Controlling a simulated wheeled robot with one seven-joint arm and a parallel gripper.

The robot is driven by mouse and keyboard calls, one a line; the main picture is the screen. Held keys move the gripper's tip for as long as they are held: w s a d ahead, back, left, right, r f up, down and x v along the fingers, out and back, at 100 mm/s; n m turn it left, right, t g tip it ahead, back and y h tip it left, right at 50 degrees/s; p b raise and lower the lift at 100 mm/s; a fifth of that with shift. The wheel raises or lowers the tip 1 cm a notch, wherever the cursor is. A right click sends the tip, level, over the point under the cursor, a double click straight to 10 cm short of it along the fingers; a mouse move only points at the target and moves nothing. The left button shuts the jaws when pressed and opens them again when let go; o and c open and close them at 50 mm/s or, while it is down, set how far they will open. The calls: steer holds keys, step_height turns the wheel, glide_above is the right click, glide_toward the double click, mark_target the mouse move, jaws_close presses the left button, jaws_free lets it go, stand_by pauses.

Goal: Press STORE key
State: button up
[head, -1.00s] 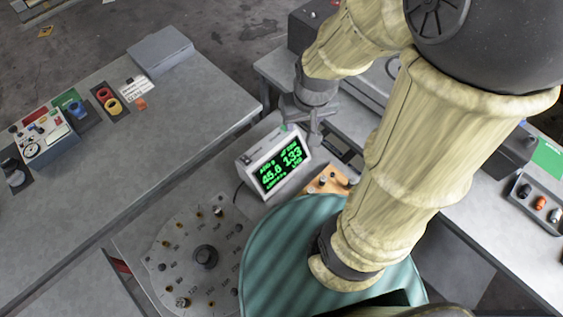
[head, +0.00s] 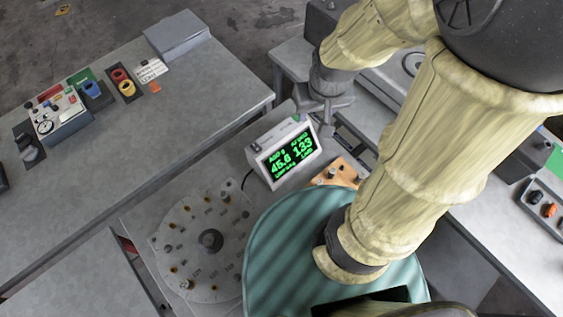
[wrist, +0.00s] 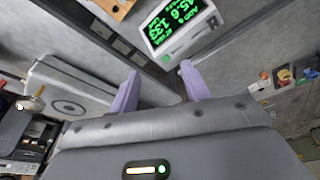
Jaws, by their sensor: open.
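A light grey display unit (head: 259,146) with green digits on a black screen stands on the bench, and it also shows upside down in the wrist view (wrist: 151,35). A small green button (wrist: 167,58) sits on its casing in the wrist view. No STORE label is readable, so I cannot tell whether this button is that key. My gripper (head: 326,127) is just beyond the display's upper right corner in the head view. In the wrist view my gripper (wrist: 159,70) shows two pale purple fingers, spread and empty, with the display unit beyond the tips.
A round dial plate (head: 190,245) with a dark knob lies left of the display. An orange block (head: 347,171) with knobs sits right of it. A grey bench (head: 110,130) at left holds coloured connectors and a control box (head: 60,120). A teal round surface (head: 290,240) is in front.

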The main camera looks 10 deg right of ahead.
jaws_close()
stand_by(1.7)
